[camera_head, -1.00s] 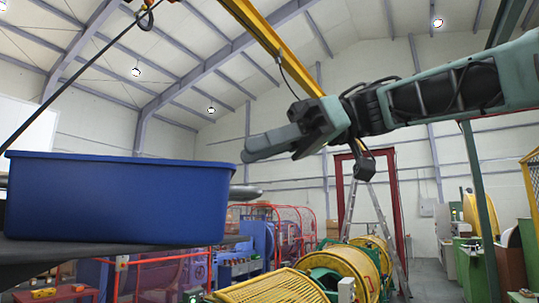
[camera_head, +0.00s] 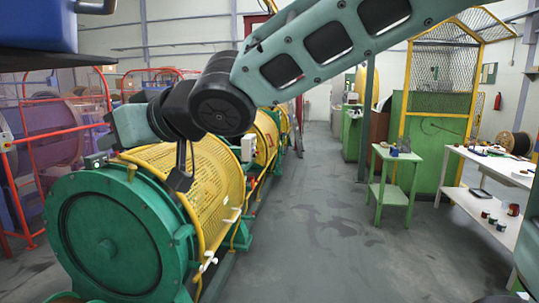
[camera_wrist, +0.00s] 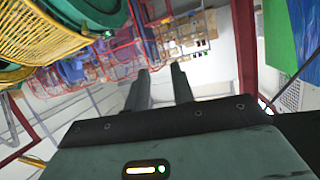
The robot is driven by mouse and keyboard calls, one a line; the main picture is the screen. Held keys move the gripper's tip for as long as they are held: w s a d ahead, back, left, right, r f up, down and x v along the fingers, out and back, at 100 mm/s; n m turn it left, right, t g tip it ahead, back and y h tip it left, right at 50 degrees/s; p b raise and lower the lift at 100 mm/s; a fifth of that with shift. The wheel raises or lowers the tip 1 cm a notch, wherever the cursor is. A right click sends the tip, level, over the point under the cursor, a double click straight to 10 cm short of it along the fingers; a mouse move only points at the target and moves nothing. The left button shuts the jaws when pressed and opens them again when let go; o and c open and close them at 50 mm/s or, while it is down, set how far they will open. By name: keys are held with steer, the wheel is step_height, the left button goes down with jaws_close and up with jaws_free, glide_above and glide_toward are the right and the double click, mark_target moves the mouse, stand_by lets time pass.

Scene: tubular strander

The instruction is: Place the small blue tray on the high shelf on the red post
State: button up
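In the head view, a blue tray or bin (camera_head: 35,22) shows at the top left, cut off by the frame edge, above a dark flat ledge (camera_head: 40,60). I cannot tell whether it is the small blue tray. In the wrist view, my gripper (camera_wrist: 162,75) has its two fingers apart with nothing between them. In the head view, my gripper is at the left, in front of the strander, below and right of the blue bin and not touching it. A dark red post (camera_wrist: 245,70) shows in the wrist view. No high shelf can be made out on it.
The green and yellow strander (camera_head: 110,235) fills the left foreground. A red fence (camera_head: 100,90) stands behind it. At the right are a small green table (camera_head: 392,190) with items and a white table (camera_head: 485,210) with several small items. The grey floor between is clear.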

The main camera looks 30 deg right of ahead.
steer(key=s+d+f+g+h, duration=0.2)
steer(key=s+f, duration=0.2)
steer(key=f, duration=0.3)
steer(key=s+d+f+g+h, duration=0.2)
steer(key=s+d+f+h, duration=0.15)
steer(key=f, duration=0.45)
steer(key=s+d+f+g+h, duration=0.1)
steer(key=s+d+f+g, duration=0.1)
steer(key=s, duration=0.4)
steer(key=s+d+f+g, duration=0.2)
steer(key=s+f, duration=0.3)
steer(key=s, duration=0.1)
steer(key=s+d+f+n+g+h, duration=0.1)
steer(key=s+d+f+g, duration=0.1)
steer(key=s, duration=0.4)
steer(key=shift+f+g+h, duration=0.35)
steer(key=shift+f+g, duration=0.25)
steer(key=shift+f, duration=0.05)
steer(key=shift+f, duration=0.1)
step_height(320, 180, down, 6)
steer(key=b, duration=0.6)
steer(key=shift+f+b, duration=0.2)
steer(key=shift+b, duration=0.1)
